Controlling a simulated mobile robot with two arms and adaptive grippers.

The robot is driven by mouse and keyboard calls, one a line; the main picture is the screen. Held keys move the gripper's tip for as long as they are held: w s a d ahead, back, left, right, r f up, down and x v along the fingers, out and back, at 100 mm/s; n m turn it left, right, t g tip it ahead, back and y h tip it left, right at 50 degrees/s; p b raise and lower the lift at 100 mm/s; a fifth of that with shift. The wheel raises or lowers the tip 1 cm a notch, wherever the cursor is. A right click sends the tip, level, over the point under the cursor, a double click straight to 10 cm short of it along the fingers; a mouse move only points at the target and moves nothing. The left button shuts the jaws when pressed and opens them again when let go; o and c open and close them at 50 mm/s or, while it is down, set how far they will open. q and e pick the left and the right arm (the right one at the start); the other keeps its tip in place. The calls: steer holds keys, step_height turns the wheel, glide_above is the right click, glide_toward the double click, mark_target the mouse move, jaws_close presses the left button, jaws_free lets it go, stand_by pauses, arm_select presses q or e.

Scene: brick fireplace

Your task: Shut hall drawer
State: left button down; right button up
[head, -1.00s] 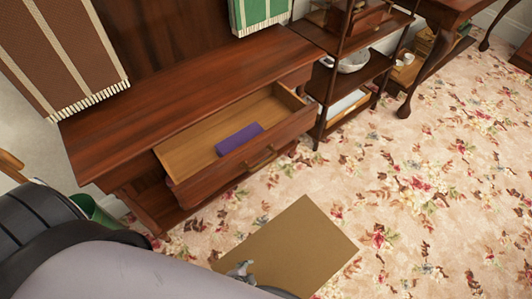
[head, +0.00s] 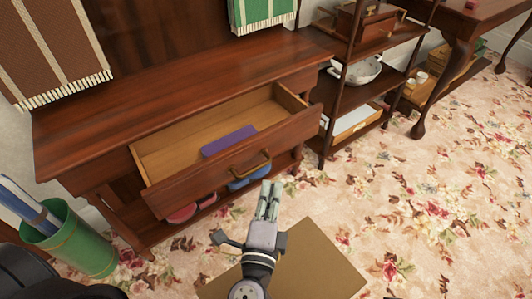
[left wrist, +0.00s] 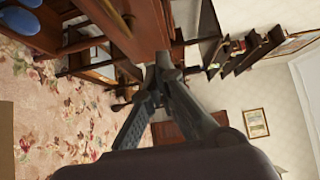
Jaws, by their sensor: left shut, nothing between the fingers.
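The hall drawer (head: 205,175) is pulled open from the dark wooden cabinet (head: 160,85) in the head view. It has a brass handle (head: 251,168) on its front, and a purple item (head: 229,141) lies inside. My left gripper (head: 272,184) is in front of the drawer, just below and right of the handle in the picture. Its fingers are shut with nothing between them. I cannot tell whether it touches the drawer front. In the left wrist view the shut fingers (left wrist: 161,66) point toward dark wood furniture. My right gripper is not in view.
A green bin (head: 70,240) stands left of the cabinet. A shelf rack with a white bowl (head: 357,71) stands to its right. Pink and blue items sit on the shelf below the drawer. A tan mat (head: 315,268) lies on the floral carpet, which is open to the right.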

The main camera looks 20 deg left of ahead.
arm_select(q)
steer(key=p, duration=0.2)
glide_toward(267, 138)
steer(key=w+d, duration=0.2)
steer(key=d, duration=0.1)
steer(key=shift+w+a+f+p, duration=0.2)
steer(key=shift+w+a+p, duration=0.1)
steer(key=shift+w+a, duration=1.25)
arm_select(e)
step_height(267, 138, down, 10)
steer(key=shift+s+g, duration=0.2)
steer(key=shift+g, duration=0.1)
arm_select(q)
steer(key=shift+w+d, duration=0.1)
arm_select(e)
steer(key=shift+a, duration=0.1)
